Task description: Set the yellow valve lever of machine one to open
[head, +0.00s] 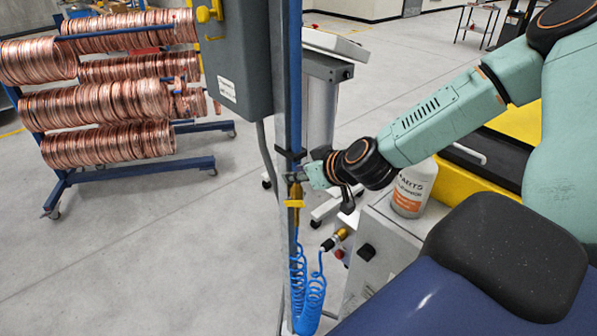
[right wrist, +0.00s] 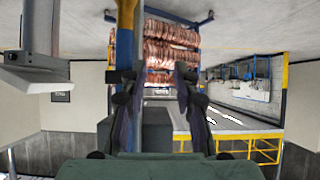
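The yellow valve lever (head: 294,203) sits on a brass valve (head: 295,189) on the blue post, above a coiled blue hose. My right gripper (head: 299,168) is at the post just above the valve, its fingers partly hidden in the head view. In the right wrist view, the right gripper (right wrist: 155,85) has its two dark fingers spread apart, with nothing clearly held between them. The post (right wrist: 126,45) runs down behind the left-hand finger there. I cannot make out the lever for sure in that view. My left gripper is not in view.
A grey box (head: 236,55) with a yellow handle is fixed to the post above my gripper. A grey machine (head: 385,240) carries a white bottle (head: 412,190) under my right arm. A rack of copper coils (head: 105,140) stands at left. The floor between is clear.

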